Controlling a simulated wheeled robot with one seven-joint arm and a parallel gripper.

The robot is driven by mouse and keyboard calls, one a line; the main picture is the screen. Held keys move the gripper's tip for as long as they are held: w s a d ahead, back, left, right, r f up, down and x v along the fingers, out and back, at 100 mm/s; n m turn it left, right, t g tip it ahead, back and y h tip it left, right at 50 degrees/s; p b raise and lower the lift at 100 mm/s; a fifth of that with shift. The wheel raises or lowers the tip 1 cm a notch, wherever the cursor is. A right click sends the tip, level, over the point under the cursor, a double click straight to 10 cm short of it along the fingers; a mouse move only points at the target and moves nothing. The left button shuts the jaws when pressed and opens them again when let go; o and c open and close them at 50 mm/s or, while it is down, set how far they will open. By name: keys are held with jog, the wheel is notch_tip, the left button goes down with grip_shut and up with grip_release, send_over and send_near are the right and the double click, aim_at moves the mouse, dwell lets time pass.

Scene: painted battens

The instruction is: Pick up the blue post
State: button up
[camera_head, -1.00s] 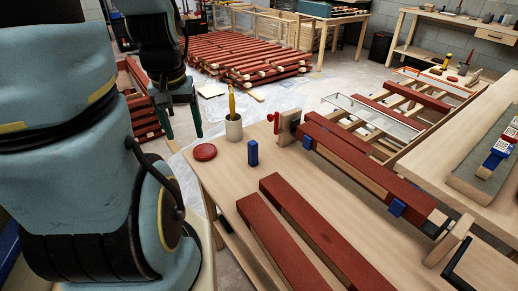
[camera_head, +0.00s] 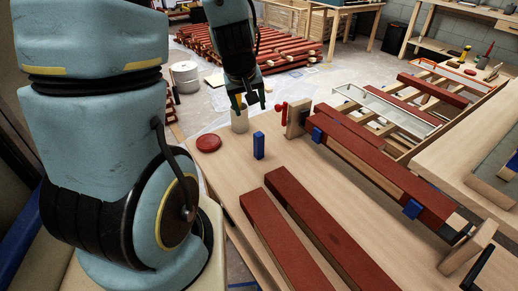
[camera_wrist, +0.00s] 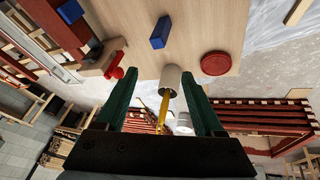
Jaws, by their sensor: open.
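The blue post (camera_head: 259,146) is a small upright block on the wooden table, near its far left corner. In the wrist view the blue post (camera_wrist: 161,32) stands beyond my fingertips, near the top middle. My gripper (camera_head: 249,106) is open and empty, above the table's far edge by the white cup. In the wrist view my gripper (camera_wrist: 160,85) has its green fingers spread, with the cup and a yellow-handled tool (camera_wrist: 163,108) showing between them. I cannot tell whether the fingers touch the cup.
The white cup (camera_head: 240,122) and a red round lid (camera_head: 208,143) stand close to the post. A red-handled clamp (camera_head: 282,114) is to its right. Red battens (camera_head: 320,232) lie in front.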

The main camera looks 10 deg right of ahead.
jog(key=w+d+f+n+t+b, duration=0.1)
jog(key=w+d+f+t+b, duration=0.1)
jog(key=d+f, duration=0.35)
jog(key=n+t+y+b, duration=0.3)
jog(key=n+t+y, duration=0.15)
jog(key=y, duration=0.35)
send_near(261, 138)
jog(key=a+f, duration=0.1)
jog(key=f, duration=0.1)
jog(key=shift+m+t, duration=0.35)
jog(key=shift+t, duration=0.1)
jog(key=x, duration=0.4)
jog(key=shift+w+r+p, duration=0.1)
jog(key=shift+w+p, duration=0.3)
jog(key=shift+w, duration=0.1)
jog(key=x, duration=0.1)
jog(key=p+x, duration=0.1)
jog(key=x, duration=0.1)
jog(key=p+x, duration=0.1)
jog(key=x, duration=0.1)
jog(key=shift+w+d+r, duration=0.1)
jog(key=shift+r, duration=0.2)
jog(key=shift+w+f, duration=0.2)
jog(key=shift+w, duration=0.1)
grip_shut()
